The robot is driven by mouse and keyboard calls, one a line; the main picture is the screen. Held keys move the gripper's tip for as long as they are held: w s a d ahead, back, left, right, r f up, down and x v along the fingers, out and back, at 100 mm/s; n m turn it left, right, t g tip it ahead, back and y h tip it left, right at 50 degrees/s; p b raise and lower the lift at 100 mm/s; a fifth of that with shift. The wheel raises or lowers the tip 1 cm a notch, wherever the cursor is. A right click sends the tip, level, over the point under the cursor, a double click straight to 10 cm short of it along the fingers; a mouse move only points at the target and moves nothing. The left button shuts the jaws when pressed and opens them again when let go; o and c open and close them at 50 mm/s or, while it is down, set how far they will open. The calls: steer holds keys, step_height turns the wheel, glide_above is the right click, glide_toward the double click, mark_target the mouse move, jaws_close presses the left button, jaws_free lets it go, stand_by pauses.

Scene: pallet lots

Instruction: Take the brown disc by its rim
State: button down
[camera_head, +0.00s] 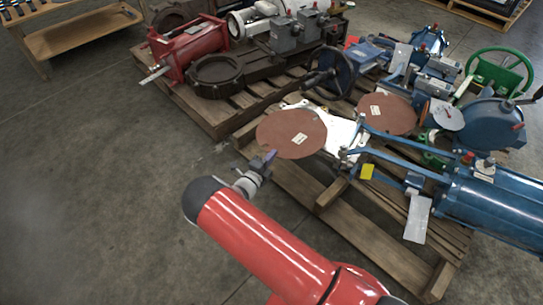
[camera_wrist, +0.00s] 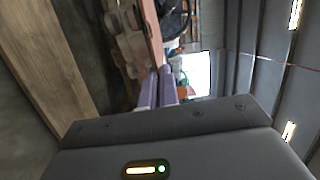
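The brown disc (camera_head: 291,133) is flat and round with a small pale label. It lies over a white piece on the wooden pallet in the head view. A second, similar brown disc (camera_head: 386,114) lies to its right. My gripper (camera_head: 270,156) is at the near left rim of the first disc. In the wrist view the disc shows edge-on as a thin brownish strip (camera_wrist: 152,35) running down to my purple gripper fingers (camera_wrist: 158,76). The fingers are close together, one on each side of the strip, and look shut on the rim. The exact contact is small and dark.
Blue machine parts and a blue cylinder (camera_head: 500,205) crowd the right of the pallet (camera_head: 350,222). A red motor (camera_head: 190,48) and dark castings stand on another pallet behind. A green handwheel (camera_head: 499,70) is at the far right. The floor at left is clear.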

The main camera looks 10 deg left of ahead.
step_height(320, 180, up, 22)
steer(key=p, duration=0.9)
steer(key=shift+p, duration=0.4)
stand_by(0.8)
stand_by(0.3)
